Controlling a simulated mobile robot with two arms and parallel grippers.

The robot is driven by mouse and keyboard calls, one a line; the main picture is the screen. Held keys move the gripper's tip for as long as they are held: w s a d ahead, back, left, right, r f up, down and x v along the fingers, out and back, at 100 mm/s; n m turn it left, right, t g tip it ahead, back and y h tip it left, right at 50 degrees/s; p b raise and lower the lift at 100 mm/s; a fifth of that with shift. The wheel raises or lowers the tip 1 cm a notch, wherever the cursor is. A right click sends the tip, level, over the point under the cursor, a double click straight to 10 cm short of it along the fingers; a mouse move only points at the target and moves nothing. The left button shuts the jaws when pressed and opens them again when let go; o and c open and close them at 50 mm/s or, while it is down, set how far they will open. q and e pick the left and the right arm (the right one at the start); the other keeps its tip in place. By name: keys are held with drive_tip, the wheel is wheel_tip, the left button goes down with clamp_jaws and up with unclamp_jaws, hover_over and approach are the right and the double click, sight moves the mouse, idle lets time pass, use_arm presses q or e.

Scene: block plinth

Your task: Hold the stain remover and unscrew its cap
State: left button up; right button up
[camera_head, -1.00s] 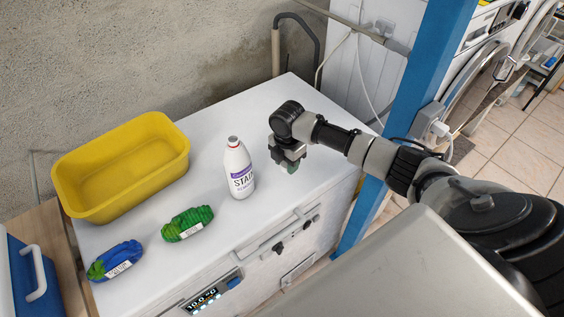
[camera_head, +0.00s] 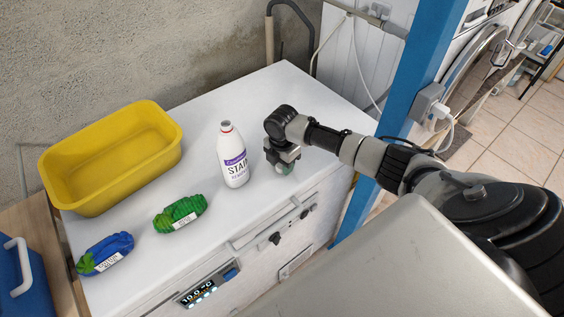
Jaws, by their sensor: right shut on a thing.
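The stain remover (camera_head: 233,163) is a white bottle with a purple-banded label, upright on the white worktop. Its top (camera_head: 226,126) is small with a reddish-grey tint; I cannot tell whether this is the cap or a bare neck. My right gripper (camera_head: 283,166) is just right of the bottle, apart from it, pointing down low over the worktop. It is shut on a small greenish thing (camera_head: 284,169), mostly hidden by the fingers; I cannot tell what it is. My left gripper is not in view.
A yellow tub (camera_head: 110,185) stands at the worktop's back left. A green bundle (camera_head: 180,215) and a blue-green bundle (camera_head: 104,253) with labels lie in front of it. A blue post (camera_head: 412,90) rises at the right. The worktop (camera_head: 265,95) behind the bottle is clear.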

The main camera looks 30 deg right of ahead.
drive_tip(key=shift+f, duration=0.15)
drive_tip(key=o, duration=1)
